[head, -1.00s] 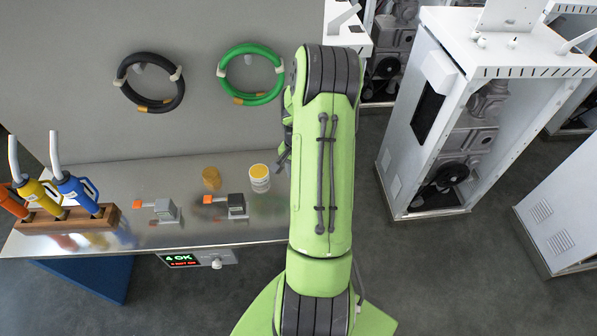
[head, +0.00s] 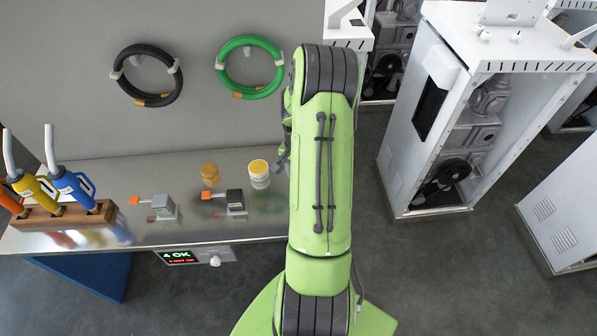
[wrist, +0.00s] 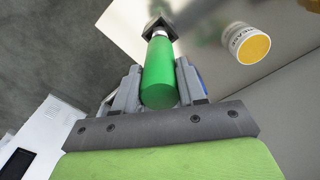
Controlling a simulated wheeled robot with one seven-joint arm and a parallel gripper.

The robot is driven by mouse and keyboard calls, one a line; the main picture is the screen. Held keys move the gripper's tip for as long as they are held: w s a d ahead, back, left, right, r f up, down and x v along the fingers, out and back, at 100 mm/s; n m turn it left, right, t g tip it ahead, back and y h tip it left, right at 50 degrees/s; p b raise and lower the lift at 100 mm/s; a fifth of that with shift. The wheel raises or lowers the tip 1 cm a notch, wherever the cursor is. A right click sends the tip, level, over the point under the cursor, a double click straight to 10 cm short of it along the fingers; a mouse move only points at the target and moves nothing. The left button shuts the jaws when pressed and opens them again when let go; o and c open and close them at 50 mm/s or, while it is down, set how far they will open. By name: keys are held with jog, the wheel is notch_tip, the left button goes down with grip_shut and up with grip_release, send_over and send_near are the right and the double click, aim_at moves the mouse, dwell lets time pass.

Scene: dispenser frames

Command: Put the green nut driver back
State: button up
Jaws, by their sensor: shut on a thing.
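The green nut driver (wrist: 159,75) shows in the wrist view, its green handle between the two fingers of my gripper (wrist: 155,85). My gripper is shut on the handle. The driver's dark head (wrist: 158,24) points away from the gripper, over the metal bench top. I cannot tell whether the head touches anything. In the head view my green arm hides most of the gripper and the driver.
A yellow-lidded jar (head: 259,172) stands on the metal bench (head: 110,180); it also shows in the wrist view (wrist: 246,44). Two small blocks with orange ends (head: 228,201) (head: 160,206) and a wooden rack (head: 60,217) of coloured nozzles stand left. An open white cabinet (head: 404,170) stands right.

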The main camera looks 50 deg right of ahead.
jog(key=shift+f+b, duration=1.35)
jog(key=shift+f, duration=0.25)
jog(key=o, duration=1.2)
jog(key=shift+o, duration=0.2)
notch_tip(320, 180, up, 16)
jog(key=p, duration=0.1)
jog(key=shift+a, duration=0.15)
jog(key=w+a+r+n+t+h, duration=0.1)
jog(key=a+r+n, duration=0.2)
jog(key=a+r, duration=0.35)
jog(key=w+a+r+n+t, duration=0.1)
jog(key=a+r+n, duration=0.25)
jog(key=a, duration=0.55)
jog(key=s+a+n+t, duration=0.1)
jog(key=s+a+n, duration=0.3)
jog(key=a, duration=0.3)
jog(key=s+a+r+n+t+y, duration=0.1)
jog(key=s+a+n+t, duration=0.1)
jog(key=s+a+n, duration=0.3)
jog(key=s+a, duration=0.1)
jog(key=a, duration=0.2)
jog(key=shift+s+r+t, duration=0.25)
jog(key=shift+s+t, duration=0.05)
jog(key=shift+s, duration=0.05)
